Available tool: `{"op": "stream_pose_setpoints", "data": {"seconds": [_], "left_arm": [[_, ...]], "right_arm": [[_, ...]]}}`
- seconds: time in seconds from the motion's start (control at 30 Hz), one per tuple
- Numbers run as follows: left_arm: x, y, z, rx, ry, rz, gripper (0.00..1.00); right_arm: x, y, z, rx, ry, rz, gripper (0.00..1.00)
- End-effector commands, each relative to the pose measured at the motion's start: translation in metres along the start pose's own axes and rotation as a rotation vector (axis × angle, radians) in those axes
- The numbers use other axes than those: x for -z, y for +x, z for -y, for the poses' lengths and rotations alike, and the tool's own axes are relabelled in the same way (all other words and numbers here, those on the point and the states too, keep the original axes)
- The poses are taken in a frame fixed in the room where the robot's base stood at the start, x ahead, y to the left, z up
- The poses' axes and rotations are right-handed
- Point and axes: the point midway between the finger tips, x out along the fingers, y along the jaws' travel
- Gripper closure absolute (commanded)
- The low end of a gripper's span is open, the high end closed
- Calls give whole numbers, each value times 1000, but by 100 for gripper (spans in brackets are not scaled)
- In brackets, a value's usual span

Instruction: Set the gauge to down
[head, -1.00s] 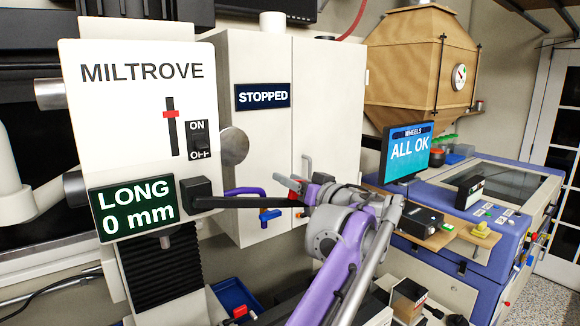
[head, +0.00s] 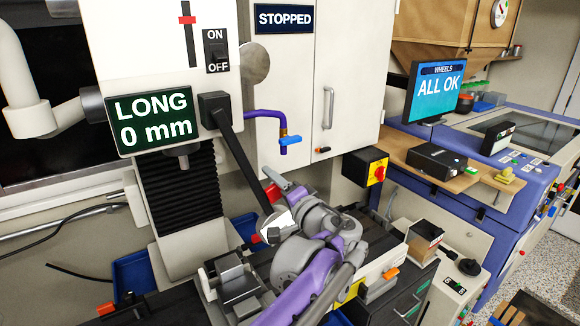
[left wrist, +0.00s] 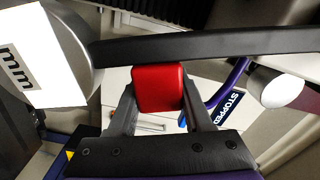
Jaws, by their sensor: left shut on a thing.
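The gauge's black lever (head: 238,160) slants down and to the right from its black pivot block (head: 214,110) on the front of the white machine. A red grip (left wrist: 160,88) sits between my left gripper's fingers in the left wrist view, against the dark lever bar (left wrist: 210,44). My left gripper (head: 272,210) is shut on this grip at the lever's lower end. The green display (head: 150,121) beside the pivot reads LONG 0 mm. My right gripper is not in view.
A grey cabinet (head: 340,70) with a STOPPED sign and a purple pipe with a blue tap (head: 289,141) stand right of the lever. A dark vise (head: 236,280) lies below, near my left arm. A screen (head: 437,90) reads ALL OK.

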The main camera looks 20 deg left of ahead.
Motion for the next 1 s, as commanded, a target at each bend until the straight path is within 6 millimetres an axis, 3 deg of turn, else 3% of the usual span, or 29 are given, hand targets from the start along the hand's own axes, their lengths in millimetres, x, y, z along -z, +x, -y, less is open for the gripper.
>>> {"op": "stream_pose_setpoints", "data": {"seconds": [0.1,0.4,0.7,1.0], "left_arm": [[-23,0,-5,-1,94,2,100],[-62,0,-5,-2,278,1,100],[-78,0,-3,-2,357,1,100],[-80,0,-3,-2,368,2,100]], "right_arm": [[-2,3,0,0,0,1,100],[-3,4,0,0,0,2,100],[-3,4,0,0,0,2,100],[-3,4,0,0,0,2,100]]}}
